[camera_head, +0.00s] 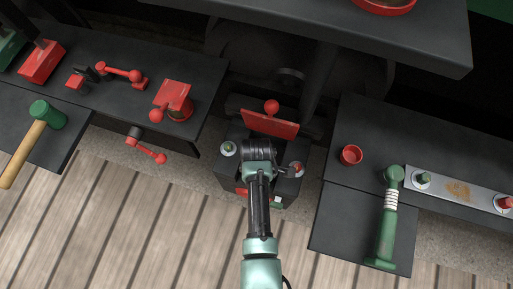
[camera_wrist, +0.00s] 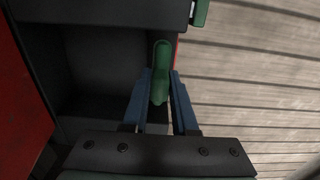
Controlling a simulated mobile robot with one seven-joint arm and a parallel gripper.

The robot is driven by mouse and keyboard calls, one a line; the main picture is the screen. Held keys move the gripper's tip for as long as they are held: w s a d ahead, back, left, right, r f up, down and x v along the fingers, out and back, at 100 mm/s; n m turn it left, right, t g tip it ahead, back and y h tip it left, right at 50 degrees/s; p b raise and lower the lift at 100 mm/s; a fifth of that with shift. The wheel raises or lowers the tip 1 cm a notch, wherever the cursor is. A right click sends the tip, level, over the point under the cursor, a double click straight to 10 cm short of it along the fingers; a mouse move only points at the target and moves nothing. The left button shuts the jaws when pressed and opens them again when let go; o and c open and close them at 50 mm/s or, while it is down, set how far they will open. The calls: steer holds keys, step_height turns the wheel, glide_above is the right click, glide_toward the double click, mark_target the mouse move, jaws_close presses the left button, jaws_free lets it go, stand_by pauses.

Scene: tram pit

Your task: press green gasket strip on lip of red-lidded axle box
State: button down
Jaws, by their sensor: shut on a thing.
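The axle box (camera_head: 232,168) is a dark box at the centre of the head view. Its red lid (camera_head: 270,123) with a red knob stands raised at the back. In the wrist view the lid (camera_wrist: 22,100) is at the left and the dark box wall (camera_wrist: 100,12) is at the top. My gripper (camera_wrist: 161,75) has blue fingers shut on the green gasket strip (camera_wrist: 161,60), whose rounded end reaches past the fingertips. The strip is over the box's edge; I cannot tell whether it touches the lip. My arm hides the gripper in the head view.
Dark benches flank the box. The left one holds red parts (camera_head: 173,95) and a green-headed mallet (camera_head: 47,114). The right one holds a red cup (camera_head: 350,155), a green tool (camera_head: 388,220) and a metal plate (camera_head: 460,190). A dark beam (camera_head: 400,35) overhangs behind. The plank floor (camera_head: 150,240) is clear.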

steer(key=shift+f, duration=0.35)
steer(key=shift+f, duration=0.15)
stand_by(0.3)
stand_by(0.4)
steer(key=c, duration=0.6)
jaws_free()
step_height(320, 180, up, 13)
steer(key=p, duration=0.3)
steer(key=shift+p, duration=0.4)
